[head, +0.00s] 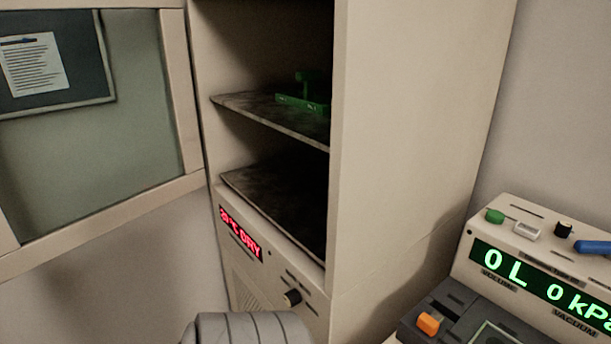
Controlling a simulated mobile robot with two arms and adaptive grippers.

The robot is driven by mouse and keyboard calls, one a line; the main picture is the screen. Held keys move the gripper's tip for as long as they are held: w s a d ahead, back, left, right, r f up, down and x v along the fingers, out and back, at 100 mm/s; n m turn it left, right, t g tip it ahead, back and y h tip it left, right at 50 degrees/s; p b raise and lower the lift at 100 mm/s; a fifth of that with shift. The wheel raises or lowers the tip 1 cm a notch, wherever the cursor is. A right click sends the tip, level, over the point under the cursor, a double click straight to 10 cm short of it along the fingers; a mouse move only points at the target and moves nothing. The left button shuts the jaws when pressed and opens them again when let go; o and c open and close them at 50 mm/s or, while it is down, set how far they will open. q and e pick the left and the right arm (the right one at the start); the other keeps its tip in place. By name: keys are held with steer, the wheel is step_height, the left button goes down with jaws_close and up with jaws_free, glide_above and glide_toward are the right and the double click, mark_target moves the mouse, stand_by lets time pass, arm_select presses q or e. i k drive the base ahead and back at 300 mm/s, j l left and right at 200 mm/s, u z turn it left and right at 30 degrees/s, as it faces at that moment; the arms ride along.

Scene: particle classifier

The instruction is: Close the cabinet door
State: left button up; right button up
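The beige cabinet (420,130) stands in the middle of the head view with its front open. Its framed glass door (110,215) stands wide open on the left, hinged at the cabinet's left edge. Through the glass a dark board with a paper sheet shows. Inside are two dark shelves (245,112); a green object (302,100) sits on the upper one. A grey ribbed part at the bottom middle appears to be part of my arm. Neither gripper's fingers show.
At the right, an instrument (540,255) with a green display and several buttons stands beside the cabinet. A dark device (470,315) with an orange button is in front of it.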

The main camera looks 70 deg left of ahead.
mark_target(17, 258)
steer(key=u, duration=0.45)
steer(key=l+u, duration=0.1)
steer(key=u, duration=0.35)
steer(key=l+u, duration=0.1)
steer(key=u, duration=0.75)
steer(key=l+u, duration=0.1)
steer(key=u, duration=1.5)
